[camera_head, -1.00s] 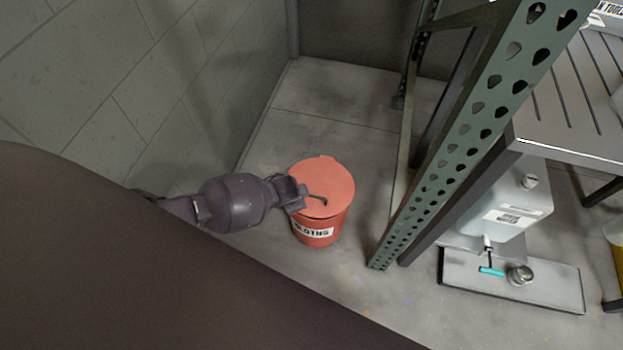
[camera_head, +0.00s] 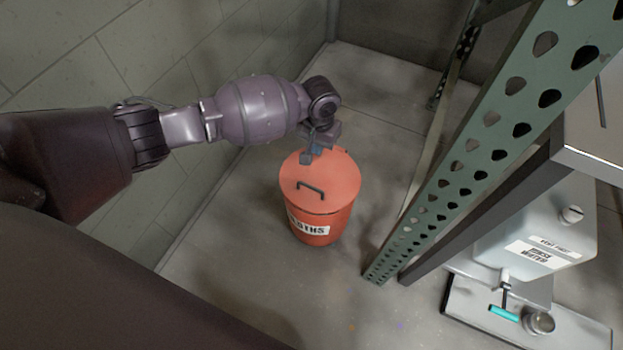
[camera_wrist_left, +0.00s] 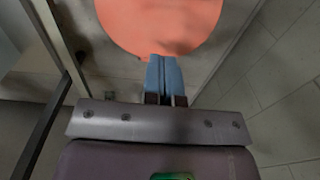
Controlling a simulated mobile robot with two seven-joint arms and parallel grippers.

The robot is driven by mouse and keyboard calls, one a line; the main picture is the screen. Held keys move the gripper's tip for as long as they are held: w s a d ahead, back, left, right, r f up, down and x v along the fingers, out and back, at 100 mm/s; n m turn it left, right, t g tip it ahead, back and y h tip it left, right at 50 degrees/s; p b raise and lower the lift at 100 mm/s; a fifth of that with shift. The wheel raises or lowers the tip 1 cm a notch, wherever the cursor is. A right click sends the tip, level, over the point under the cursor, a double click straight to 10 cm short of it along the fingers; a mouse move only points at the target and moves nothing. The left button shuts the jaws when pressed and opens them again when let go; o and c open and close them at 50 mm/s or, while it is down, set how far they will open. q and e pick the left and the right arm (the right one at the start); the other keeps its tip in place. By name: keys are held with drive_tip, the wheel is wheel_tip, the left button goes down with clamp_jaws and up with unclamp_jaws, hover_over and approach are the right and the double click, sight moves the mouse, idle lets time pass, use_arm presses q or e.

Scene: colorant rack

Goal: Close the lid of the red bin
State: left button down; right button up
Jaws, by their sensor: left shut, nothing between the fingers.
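The red bin (camera_head: 318,226) stands on the floor between the wall and the shelf rack, with a white label on its front. Its round red lid (camera_head: 322,172) lies flat across the top and looks closed, with a dark handle (camera_head: 311,188) on it. My left gripper (camera_head: 313,153) is over the lid's far edge, fingers shut and empty. Whether it touches the lid is unclear. The left wrist view shows the shut blue fingers (camera_wrist_left: 165,74) in front of the red lid (camera_wrist_left: 160,22). My right gripper is not in view.
A green perforated rack post (camera_head: 470,150) stands close to the right of the bin. A white container (camera_head: 535,235) and a metal tray (camera_head: 465,310) are further right. A block wall (camera_head: 150,60) is on the left. Floor in front of the bin is open.

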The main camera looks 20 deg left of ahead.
use_arm(q)
drive_tip(key=f+b, duration=0.1)
drive_tip(key=f, duration=0.2)
drive_tip(key=f+b, duration=0.2)
drive_tip(key=f, duration=0.2)
drive_tip(key=s+f+b, duration=0.1)
drive_tip(key=f+b, duration=0.1)
drive_tip(key=f, duration=0.2)
drive_tip(key=shift+a+f, duration=0.1)
drive_tip(key=shift+f, duration=0.15)
drive_tip(key=shift+s+f+b, duration=0.65)
drive_tip(key=shift+s+f, duration=0.05)
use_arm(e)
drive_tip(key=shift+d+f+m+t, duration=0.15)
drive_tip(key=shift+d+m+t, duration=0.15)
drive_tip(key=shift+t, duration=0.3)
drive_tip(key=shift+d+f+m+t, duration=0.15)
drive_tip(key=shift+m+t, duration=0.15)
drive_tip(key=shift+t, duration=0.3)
use_arm(q)
drive_tip(key=shift+s, duration=0.1)
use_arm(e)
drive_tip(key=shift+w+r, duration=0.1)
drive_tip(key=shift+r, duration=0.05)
